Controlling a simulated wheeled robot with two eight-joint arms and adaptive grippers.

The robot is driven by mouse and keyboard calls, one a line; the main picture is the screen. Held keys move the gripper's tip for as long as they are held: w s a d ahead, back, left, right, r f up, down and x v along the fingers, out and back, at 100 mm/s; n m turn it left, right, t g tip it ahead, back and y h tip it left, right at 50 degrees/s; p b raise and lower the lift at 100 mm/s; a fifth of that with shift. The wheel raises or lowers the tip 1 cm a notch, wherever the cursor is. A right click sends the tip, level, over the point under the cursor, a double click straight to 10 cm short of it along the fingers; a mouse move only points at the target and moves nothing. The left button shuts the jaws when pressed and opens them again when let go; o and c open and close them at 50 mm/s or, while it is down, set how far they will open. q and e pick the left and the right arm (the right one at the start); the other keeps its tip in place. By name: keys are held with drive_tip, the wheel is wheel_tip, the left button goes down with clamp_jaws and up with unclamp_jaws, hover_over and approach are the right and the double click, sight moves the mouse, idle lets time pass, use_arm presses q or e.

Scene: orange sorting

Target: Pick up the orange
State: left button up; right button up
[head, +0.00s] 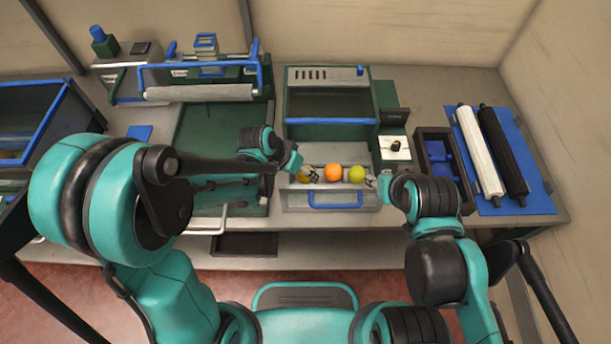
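The orange (333,172) is a round, bright fruit in the grey tray (298,200) with a blue handle, near the middle of the bench. A yellow-green round fruit (357,174) sits just to its right. My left gripper (309,175) is at the tray's left end, just left of the orange, and partly covers a yellow-brown item there. My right gripper (371,181) is at the tray's right end, beside the yellow-green fruit. Both grippers' fingers are too small to tell open from shut. Neither gripper visibly holds the orange.
Behind the tray stands a green box machine (330,128). A dark bin with blue parts (466,186) and a blue mat (515,203) with a white and a black roller lie to the right. A roller machine (200,92) stands at the back left.

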use_arm(q)
drive_tip(key=shift+r, duration=0.1)
drive_tip(key=c, duration=0.9)
drive_tip(key=shift+o, duration=0.2)
